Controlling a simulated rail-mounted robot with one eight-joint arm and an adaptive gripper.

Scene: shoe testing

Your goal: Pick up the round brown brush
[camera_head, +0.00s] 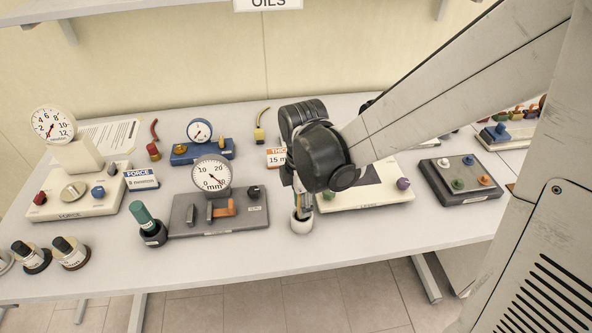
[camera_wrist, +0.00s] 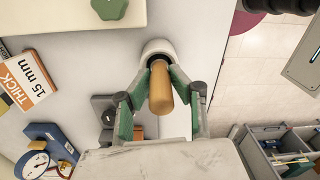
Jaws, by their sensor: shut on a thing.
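The round brown brush shows its tan-brown handle (camera_wrist: 160,92) in the wrist view, with its lower end inside a white round holder (camera_wrist: 157,46). In the head view the white holder (camera_head: 301,223) stands near the table's front edge. My gripper (camera_wrist: 160,75) has its green-padded fingers on both sides of the handle, shut on it close to the holder's mouth. In the head view my gripper (camera_head: 302,203) is pointed down at the holder, and my wrist hides much of it. The brush's lower end is hidden in the holder.
A cream plate with a purple knob (camera_head: 365,195) is close on the right. The table front (camera_head: 300,262) has a clear strip.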

